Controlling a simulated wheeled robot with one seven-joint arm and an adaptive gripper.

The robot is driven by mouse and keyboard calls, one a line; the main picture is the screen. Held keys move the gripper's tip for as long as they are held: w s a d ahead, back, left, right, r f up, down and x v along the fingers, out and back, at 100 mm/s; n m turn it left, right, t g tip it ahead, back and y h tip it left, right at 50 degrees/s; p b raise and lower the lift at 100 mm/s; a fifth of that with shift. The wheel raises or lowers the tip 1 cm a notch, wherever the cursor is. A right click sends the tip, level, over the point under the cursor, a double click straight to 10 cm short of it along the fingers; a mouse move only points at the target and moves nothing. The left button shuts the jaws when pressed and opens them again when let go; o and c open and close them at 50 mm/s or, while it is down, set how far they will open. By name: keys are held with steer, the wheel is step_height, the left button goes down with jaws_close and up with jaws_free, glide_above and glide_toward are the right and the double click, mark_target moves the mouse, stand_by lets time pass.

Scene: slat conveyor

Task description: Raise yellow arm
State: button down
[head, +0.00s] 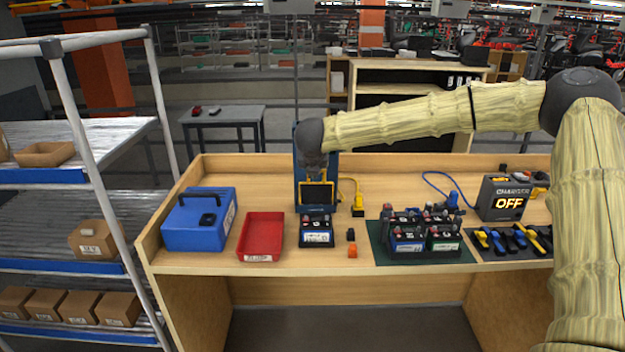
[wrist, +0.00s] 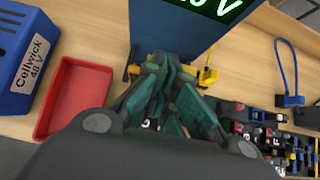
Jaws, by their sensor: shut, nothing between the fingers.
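The yellow arm (head: 318,194) is a yellow frame low on the front of a blue upright tester (head: 297,170) on the bench. In the wrist view, yellow pieces (wrist: 209,76) show on both sides of my fingers, close to the blue panel (wrist: 165,25) with its green "V" display; the arm's middle is hidden. My gripper (head: 316,172) is shut and empty, in front of the tester and just above the yellow arm. Its fingertips (wrist: 168,62) point at the panel; I cannot tell whether they touch the arm. A battery (head: 317,239) sits below it.
A blue case (head: 186,232) and a red tray (head: 245,240) stand to the left. Several batteries (head: 408,247) stand on a green mat, beside an "OFF" box (head: 503,197) and several clamps (head: 500,240). Shelving (head: 90,265) is far left.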

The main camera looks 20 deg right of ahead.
steer(key=shift+w+d+r, duration=0.1)
steer(key=shift+w+d, duration=0.05)
steer(key=shift+w, duration=0.25)
steer(key=shift+w+d+r, duration=0.1)
steer(key=shift+w+d, duration=0.05)
steer(key=shift+w, duration=0.35)
